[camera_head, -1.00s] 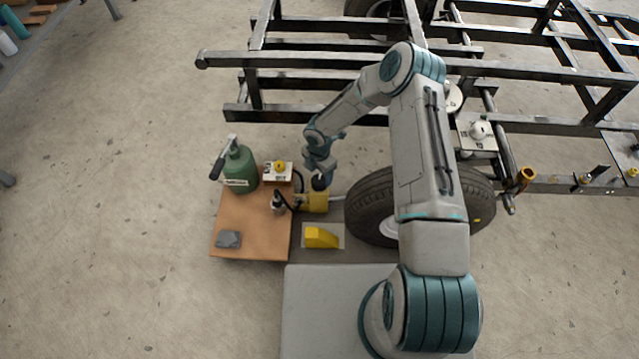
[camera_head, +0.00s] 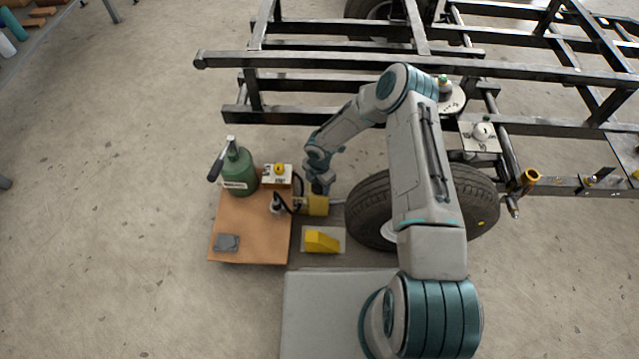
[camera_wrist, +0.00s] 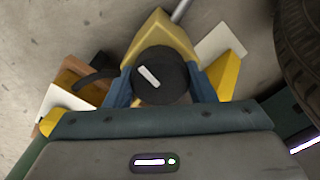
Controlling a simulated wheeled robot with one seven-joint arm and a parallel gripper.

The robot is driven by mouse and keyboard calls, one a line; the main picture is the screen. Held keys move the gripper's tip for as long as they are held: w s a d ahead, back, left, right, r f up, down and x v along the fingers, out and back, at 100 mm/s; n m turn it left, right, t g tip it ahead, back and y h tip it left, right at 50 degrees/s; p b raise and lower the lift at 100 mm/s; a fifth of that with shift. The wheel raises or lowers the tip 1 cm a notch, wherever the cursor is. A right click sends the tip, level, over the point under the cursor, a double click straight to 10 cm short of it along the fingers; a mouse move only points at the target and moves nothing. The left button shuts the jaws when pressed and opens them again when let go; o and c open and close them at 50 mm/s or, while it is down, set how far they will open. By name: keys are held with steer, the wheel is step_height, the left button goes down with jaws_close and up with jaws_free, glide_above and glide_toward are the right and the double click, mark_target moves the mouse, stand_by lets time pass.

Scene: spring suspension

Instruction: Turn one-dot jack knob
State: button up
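The jack's yellow block (camera_head: 319,205) stands by the wheel, right of the wooden board. In the wrist view it shows as a yellow body (camera_wrist: 160,42) with a round black knob (camera_wrist: 160,78) on top. The knob has a white bar mark, tilted; I see no dots on it. My gripper (camera_head: 319,190) is down over the knob and mostly hides it in the head view. In the wrist view the blue fingers of my gripper (camera_wrist: 160,86) lie on both sides of the knob. Whether they press on it is hidden.
A green bottle jack (camera_head: 238,170) and a grey piece (camera_head: 226,242) rest on the wooden board (camera_head: 250,238). A yellow wedge (camera_head: 322,240) lies in front. The tire (camera_head: 370,212) and black frame (camera_head: 300,82) are close.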

steer(key=shift+m, duration=0.4)
steer(key=m+b, duration=0.1)
steer(key=m, duration=0.1)
steer(key=shift+m, duration=0.4)
steer(key=m+b, duration=0.1)
steer(key=m, duration=0.4)
steer(key=shift+m, duration=0.3)
steer(key=m, duration=0.4)
steer(key=shift+m, duration=0.3)
steer(key=m, duration=0.4)
steer(key=shift+b, duration=0.4)
steer(key=m, duration=0.8)
steer(key=shift+m, duration=0.3)
steer(key=m, duration=0.4)
steer(key=shift+m, duration=2.1)
